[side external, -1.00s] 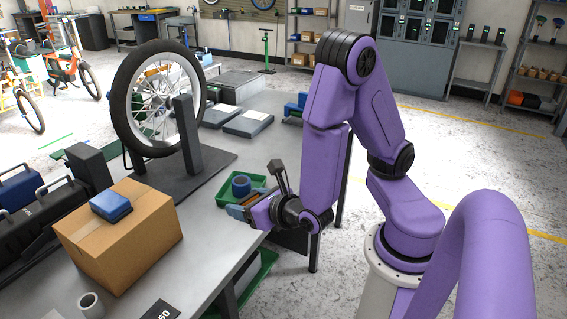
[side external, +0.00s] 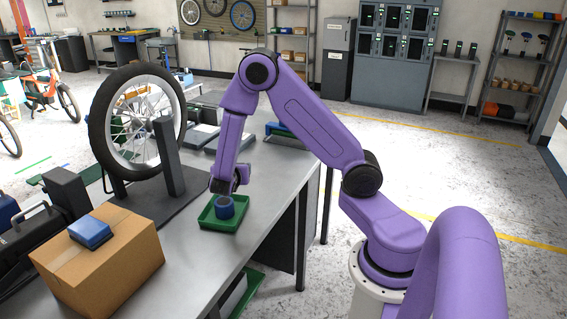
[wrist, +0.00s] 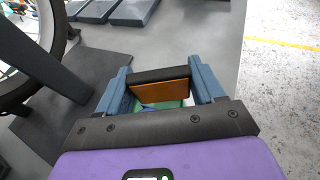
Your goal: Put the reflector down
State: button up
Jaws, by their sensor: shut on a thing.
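My gripper (wrist: 161,84) is shut on the orange reflector (wrist: 162,97), which has a dark upper edge and sits between the two blue-grey fingers. In the side external view my gripper (side external: 228,184) points down at the green tray (side external: 236,222) on the bench. The reflector cannot be made out in the side external view. In the wrist view a little green and blue shows under the reflector; I cannot tell whether the reflector touches anything below.
A spoked wheel (side external: 108,126) stands in a dark stand (side external: 168,158) left of the tray. A cardboard box (side external: 120,262) with a blue block (side external: 91,231) on top is at the front left. The grey bench (side external: 205,265) is bare in front of the tray.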

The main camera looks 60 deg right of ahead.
jog(key=s+d+m+g, duration=0.4)
jog(key=d+m+g, duration=0.15)
jog(key=d, duration=0.75)
jog(key=s+d+m+g, duration=0.4)
jog(key=d+g, duration=0.2)
jog(key=d, duration=0.6)
send_over(283, 161)
jog(key=f, duration=0.8)
jog(key=shift+s+a+f, duration=0.3)
jog(key=shift+s+f, duration=0.1)
jog(key=shift+w+d+f, duration=0.15)
jog(key=shift+f, duration=0.15)
jog(key=shift+w+f+t, duration=0.1)
jog(key=shift+f+t, duration=0.15)
jog(key=shift+f, duration=1.4)
jog(key=shift+f, duration=0.15)
jog(key=o, duration=1)
